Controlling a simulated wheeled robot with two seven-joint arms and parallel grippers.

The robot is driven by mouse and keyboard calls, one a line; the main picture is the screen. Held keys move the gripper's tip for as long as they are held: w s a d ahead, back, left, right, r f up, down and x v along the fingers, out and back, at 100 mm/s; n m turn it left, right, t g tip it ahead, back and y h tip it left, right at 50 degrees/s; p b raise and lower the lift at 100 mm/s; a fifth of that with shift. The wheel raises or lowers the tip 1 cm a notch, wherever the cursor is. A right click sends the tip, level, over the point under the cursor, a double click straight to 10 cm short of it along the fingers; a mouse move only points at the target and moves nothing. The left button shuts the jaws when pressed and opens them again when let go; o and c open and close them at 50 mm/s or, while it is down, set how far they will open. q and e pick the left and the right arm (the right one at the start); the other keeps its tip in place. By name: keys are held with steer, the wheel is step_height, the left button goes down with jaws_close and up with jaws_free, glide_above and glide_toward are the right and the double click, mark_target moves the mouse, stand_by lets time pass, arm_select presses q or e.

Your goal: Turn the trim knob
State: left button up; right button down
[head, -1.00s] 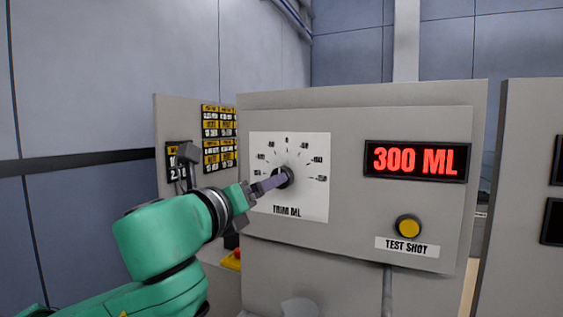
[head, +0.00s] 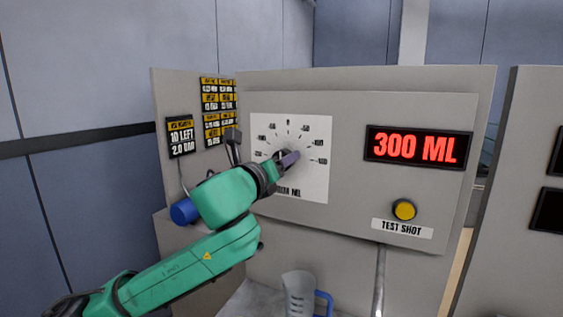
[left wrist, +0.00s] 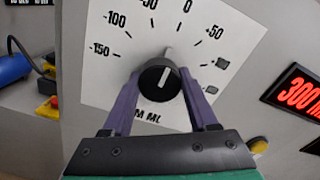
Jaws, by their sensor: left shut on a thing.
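The trim knob (left wrist: 160,82) is a round black dial with a white pointer line, on a white scale plate (head: 262,128) fixed to the grey panel. In the left wrist view the plate reads from -150 through 0 to +50 and beyond. My left gripper (left wrist: 158,92) has its purple fingers on both sides of the knob and is shut on it. In the head view my left gripper (head: 287,160) largely hides the knob. The white pointer line is tilted slightly from the plate's zero direction; its exact reading is hard to tell. My right gripper is not in view.
A red display (head: 417,147) reads 300 ML. A yellow button (head: 403,209) sits above the TEST SHOT label. A measuring jug (head: 299,293) with a blue handle stands below the panel. Yellow-and-black labels (head: 218,105) are at the left.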

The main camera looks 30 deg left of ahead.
arm_select(q)
steer(key=shift+n, duration=0.4)
steer(key=shift+r+n+p, duration=0.1)
steer(key=shift+n+p, duration=0.4)
steer(key=shift+n, duration=0.5)
steer(key=n, duration=0.2)
steer(key=shift+n+p, duration=0.3)
steer(key=n, duration=0.3)
steer(key=shift+n+p, duration=0.4)
steer(key=shift+n, duration=1.3)
steer(key=o, duration=1.4)
